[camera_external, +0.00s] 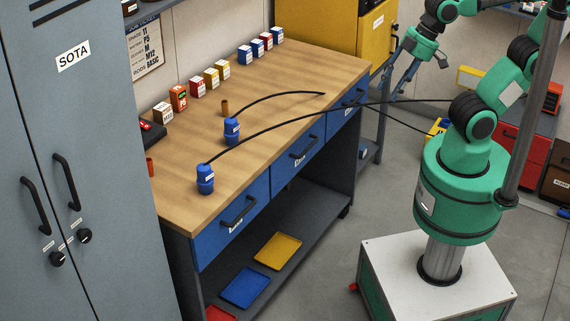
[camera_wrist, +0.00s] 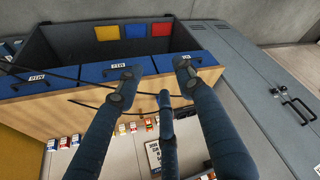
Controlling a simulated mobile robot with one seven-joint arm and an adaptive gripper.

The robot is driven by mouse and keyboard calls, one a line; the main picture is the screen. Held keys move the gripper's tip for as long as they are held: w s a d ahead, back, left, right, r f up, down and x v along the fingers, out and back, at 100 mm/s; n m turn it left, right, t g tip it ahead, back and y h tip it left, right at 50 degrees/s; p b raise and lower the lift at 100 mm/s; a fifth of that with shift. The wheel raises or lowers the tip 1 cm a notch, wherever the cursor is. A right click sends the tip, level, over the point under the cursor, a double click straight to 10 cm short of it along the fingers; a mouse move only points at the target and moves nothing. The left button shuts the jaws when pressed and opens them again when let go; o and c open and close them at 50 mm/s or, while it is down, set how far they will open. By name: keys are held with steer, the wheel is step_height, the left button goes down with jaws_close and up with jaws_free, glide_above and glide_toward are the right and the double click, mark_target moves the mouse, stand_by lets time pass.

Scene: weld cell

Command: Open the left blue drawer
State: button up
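The workbench has three blue drawers in a row, all shut, each with a dark bar handle and a white label. In the external view, the left drawer (camera_external: 232,226) is nearest the locker, the middle drawer (camera_external: 298,156) is beside it, and the right drawer (camera_external: 345,108) is at the far end. The wrist view is turned over: the drawer by the locker (camera_wrist: 197,62) is at the right there. My gripper (camera_external: 396,88) is raised beyond the bench's far right end, apart from the drawers. In the wrist view its fingers (camera_wrist: 157,72) are spread, with nothing between them.
Two blue pots (camera_external: 205,180) with long thin black curved lines stand on the bench top (camera_external: 190,205); one line reaches past the front edge towards my arm. Small boxes (camera_external: 197,86) line the back. A grey locker (camera_external: 90,160) stands left. Trays (camera_external: 245,288) lie below. Floor in front is clear.

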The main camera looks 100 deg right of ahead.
steer(key=w+d+f+g+h+p, duration=0.1)
steer(key=w+f+g+h+p, duration=0.25)
steer(key=w, duration=0.85)
steer(key=w+f+g+h+p, duration=0.2)
steer(key=w+g+h+p, duration=0.15)
steer(key=w, duration=0.85)
steer(key=w+a+f+h+p, duration=0.3)
steer(key=w+a+f+h, duration=0.25)
steer(key=w+f, duration=0.55)
steer(key=w+a+f+n+t+h+p, duration=0.1)
steer(key=w+a+f+t+h, duration=0.25)
steer(key=f, duration=0.45)
steer(key=n+t+h+p, duration=0.2)
steer(key=n+t+p, duration=0.1)
steer(key=t, duration=0.3)
glide_toward(245, 213)
steer(key=v, duration=0.5)
steer(key=shift+w+f, duration=0.1)
steer(key=shift+d, duration=0.15)
steer(key=x, duration=1.3)
steer(key=shift+d+p, duration=0.2)
steer(key=shift+p, duration=0.1)
